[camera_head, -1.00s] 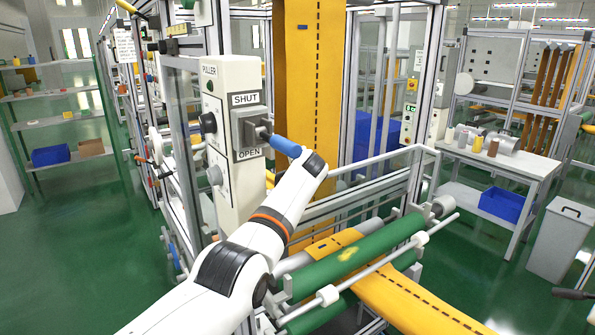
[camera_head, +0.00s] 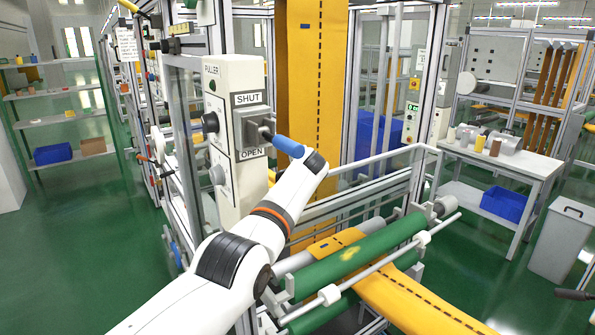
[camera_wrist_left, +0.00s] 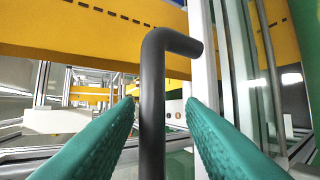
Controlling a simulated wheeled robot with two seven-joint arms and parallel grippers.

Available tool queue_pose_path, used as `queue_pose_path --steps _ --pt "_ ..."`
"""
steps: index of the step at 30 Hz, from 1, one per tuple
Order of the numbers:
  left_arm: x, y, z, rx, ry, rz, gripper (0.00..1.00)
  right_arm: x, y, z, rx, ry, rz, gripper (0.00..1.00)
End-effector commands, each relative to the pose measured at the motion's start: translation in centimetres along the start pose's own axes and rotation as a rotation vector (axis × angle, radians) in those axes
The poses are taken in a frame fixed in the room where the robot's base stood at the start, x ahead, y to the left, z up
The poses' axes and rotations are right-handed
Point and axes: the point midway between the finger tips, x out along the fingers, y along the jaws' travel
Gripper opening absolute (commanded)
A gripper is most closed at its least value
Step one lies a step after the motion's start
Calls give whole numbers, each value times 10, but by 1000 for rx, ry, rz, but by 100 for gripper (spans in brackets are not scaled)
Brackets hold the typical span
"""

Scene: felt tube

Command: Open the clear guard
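In the left wrist view a dark bent rod handle (camera_wrist_left: 152,110) stands upright between the two teal fingers of my left gripper (camera_wrist_left: 160,110). Its top bends right, to a pale upright profile. Gaps show on both sides of the rod, so the fingers are open around it. A see-through panel with a pale frame (camera_wrist_left: 270,75) stands at the right of that view; I cannot tell for sure that it is the clear guard. In the head view my left arm reaches in past the puller box, and its gripper is hidden. My right gripper does not show.
The cream puller box (camera_head: 233,185) has SHUT and OPEN labels and a lever with a blue grip (camera_head: 288,146) close to my arm. Green rollers (camera_head: 350,250) and yellow felt (camera_head: 405,300) lie right of the arm. A white table (camera_head: 500,160) stands farther right. Green floor is free at left.

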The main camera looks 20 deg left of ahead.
Motion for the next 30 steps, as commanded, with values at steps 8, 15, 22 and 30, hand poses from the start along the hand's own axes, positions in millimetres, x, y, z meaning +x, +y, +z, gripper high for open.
queue_pose_path --steps 8,15,22,30 --pt "-4 0 2 -1 -2 3 36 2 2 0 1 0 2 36" --pt "-20 0 3 -1 -2 6 36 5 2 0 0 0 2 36" --pt "-41 -1 1 -1 -2 5 36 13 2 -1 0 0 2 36" --pt "-79 -2 0 -2 -4 3 36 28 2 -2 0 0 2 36"
